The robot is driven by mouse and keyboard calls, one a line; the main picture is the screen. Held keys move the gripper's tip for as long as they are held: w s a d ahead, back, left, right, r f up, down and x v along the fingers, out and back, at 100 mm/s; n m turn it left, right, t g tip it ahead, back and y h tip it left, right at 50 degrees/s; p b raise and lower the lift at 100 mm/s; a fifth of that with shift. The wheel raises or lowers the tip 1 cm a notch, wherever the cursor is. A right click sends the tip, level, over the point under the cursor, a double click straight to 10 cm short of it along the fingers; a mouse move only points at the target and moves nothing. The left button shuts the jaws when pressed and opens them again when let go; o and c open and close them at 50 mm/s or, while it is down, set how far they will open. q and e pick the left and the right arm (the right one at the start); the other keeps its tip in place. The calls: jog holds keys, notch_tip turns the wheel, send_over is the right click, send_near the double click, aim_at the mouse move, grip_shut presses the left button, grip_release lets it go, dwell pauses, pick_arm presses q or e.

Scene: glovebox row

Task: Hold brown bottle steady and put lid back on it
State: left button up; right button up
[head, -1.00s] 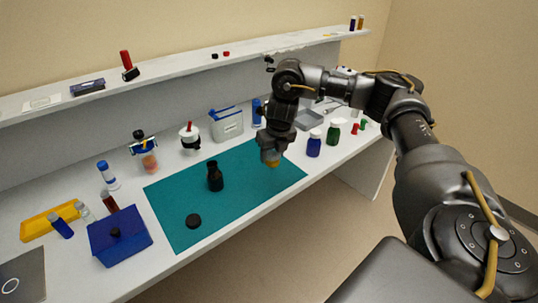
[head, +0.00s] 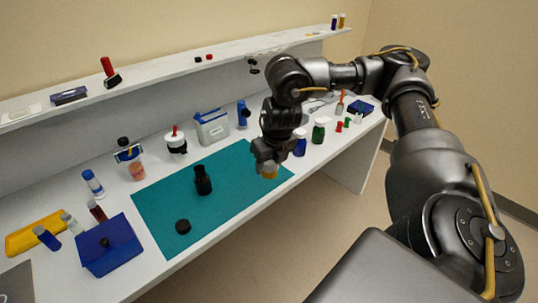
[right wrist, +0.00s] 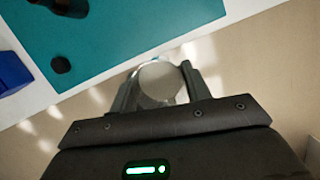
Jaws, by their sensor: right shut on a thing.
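The dark brown bottle (head: 203,182) stands upright on the teal mat. Its dark side also shows at the top left of the right wrist view (right wrist: 68,8). A black lid (head: 183,226) lies apart from the bottle on the mat, near the front edge; it shows in the wrist view too (right wrist: 60,65). My right gripper (head: 269,168) is shut on a small round yellow-amber thing (head: 269,174), seen as a pale disc in the wrist view (right wrist: 160,83). It is held to the right of the bottle, by the mat's right front edge. My left gripper is not in view.
The teal mat (head: 235,190) is clear around bottle and lid. A blue box (head: 107,245) and yellow tray (head: 35,232) stand at the left. Blue (head: 300,142) and green (head: 318,131) bottles stand beyond my right gripper. A shelf (head: 150,80) runs along the back.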

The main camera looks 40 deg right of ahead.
jog(key=s+a+f+m+g, duration=0.3)
jog(key=a+f+m, duration=0.5)
jog(key=m, duration=0.6)
jog(key=s+a+f+m+g+h, duration=0.1)
jog(key=s+a+f+m+g, duration=0.1)
jog(key=a+f+m, duration=0.6)
jog(key=a+m, duration=0.2)
jog(key=m, duration=0.3)
jog(key=shift+s+f+m+g, duration=0.2)
jog(key=shift+s+m+g, duration=0.2)
jog(key=shift+s, duration=0.15)
